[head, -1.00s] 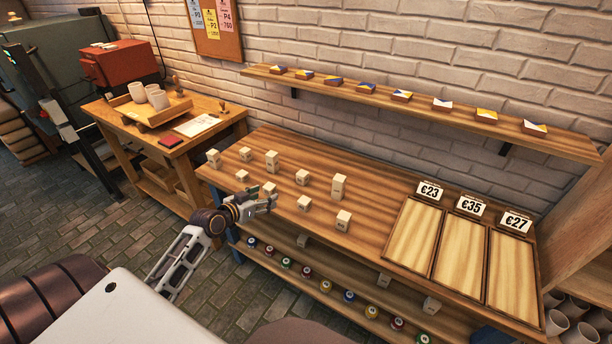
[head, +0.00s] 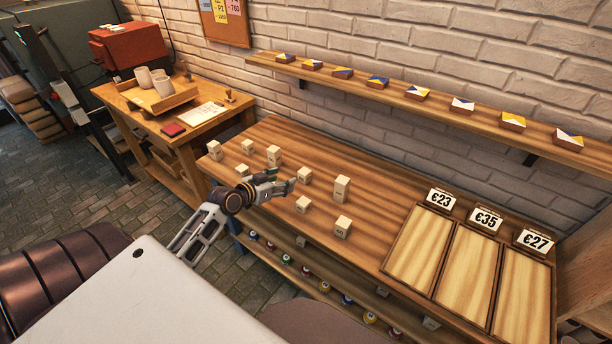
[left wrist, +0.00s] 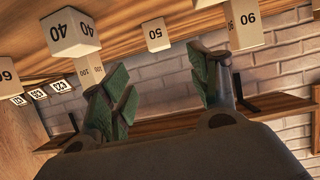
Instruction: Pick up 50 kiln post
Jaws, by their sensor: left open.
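The kiln post marked 50 (left wrist: 155,33) is a small pale block in the left wrist view, standing on the table between and beyond my open fingers. In the head view it appears to be the block (head: 305,174) just past the fingertips, though its number is too small to read there. My left gripper (head: 291,182) is open and empty, low over the table and apart from this post. Its green-padded fingers (left wrist: 165,92) show in the left wrist view. My right gripper is not in view.
Post 40 (left wrist: 73,38) and post 90 (left wrist: 246,27) stand on either side of post 50. A tall post (head: 341,189) stands to the right. Priced trays (head: 419,247) lie at the table's right end, and a tile shelf (head: 395,98) runs along the wall.

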